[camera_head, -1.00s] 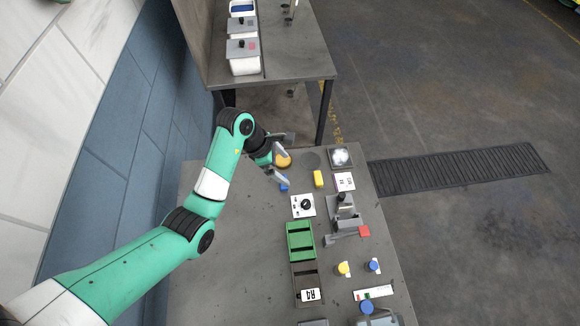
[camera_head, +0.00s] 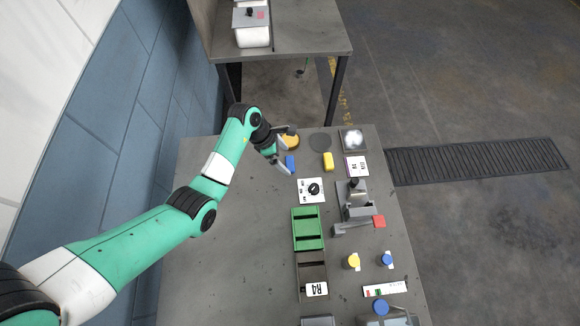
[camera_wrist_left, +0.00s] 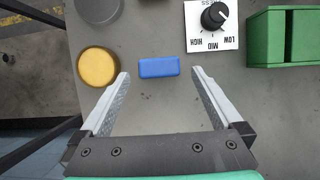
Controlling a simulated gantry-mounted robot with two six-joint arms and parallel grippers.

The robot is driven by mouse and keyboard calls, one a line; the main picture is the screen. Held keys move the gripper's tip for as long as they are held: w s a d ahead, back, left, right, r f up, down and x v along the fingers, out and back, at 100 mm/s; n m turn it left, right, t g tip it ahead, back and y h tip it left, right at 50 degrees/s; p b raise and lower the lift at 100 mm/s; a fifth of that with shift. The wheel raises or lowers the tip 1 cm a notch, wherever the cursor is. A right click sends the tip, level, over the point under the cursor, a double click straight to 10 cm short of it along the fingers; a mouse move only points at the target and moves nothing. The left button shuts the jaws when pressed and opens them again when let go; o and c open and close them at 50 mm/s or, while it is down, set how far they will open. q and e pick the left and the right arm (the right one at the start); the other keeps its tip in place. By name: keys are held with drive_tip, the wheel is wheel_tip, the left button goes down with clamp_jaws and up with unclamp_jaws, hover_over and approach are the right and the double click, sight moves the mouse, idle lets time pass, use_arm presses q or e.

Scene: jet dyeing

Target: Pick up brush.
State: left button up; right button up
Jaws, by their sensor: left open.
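No bristles show, so I cannot tell for sure which thing is the brush. A small blue block (camera_head: 290,162) lies on the grey table near its far left edge. My left gripper (camera_head: 284,157) is open and empty beside it. In the left wrist view the blue block (camera_wrist_left: 159,67) appears between the tips of the open fingers (camera_wrist_left: 160,74), touching neither. My right gripper is not in view.
A white dial plate (camera_head: 311,190) and a green tray (camera_head: 307,229) lie nearer on the table (camera_head: 225,240). A yellow block (camera_head: 328,161) and a dark disc (camera_head: 320,141) are right of the gripper. The table's left part is bare.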

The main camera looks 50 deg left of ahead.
sight(291, 163)
use_arm(q)
drive_tip(key=b+x, duration=0.2)
drive_tip(key=x, duration=0.3)
drive_tip(key=shift+f+b, duration=0.2)
drive_tip(key=shift+b, duration=0.1)
drive_tip(key=shift+r, duration=0.1)
drive_tip(key=c, duration=1.3)
drive_tip(key=shift+o, duration=0.2)
drive_tip(key=shift+a+r+p, duration=0.1)
drive_tip(key=shift+r+p, duration=0.25)
drive_tip(key=shift+r, duration=0.15)
wheel_tip(291, 163, up, 3)
drive_tip(key=shift+f+p, duration=0.15)
drive_tip(key=shift+p, duration=0.55)
drive_tip(key=s+d+r+p, duration=0.5)
drive_tip(key=s+d+r, duration=0.3)
drive_tip(key=d, duration=0.3)
drive_tip(key=shift+s+d+r+p, duration=0.2)
drive_tip(key=shift+r+p, duration=0.2)
drive_tip(key=shift+r, duration=0.25)
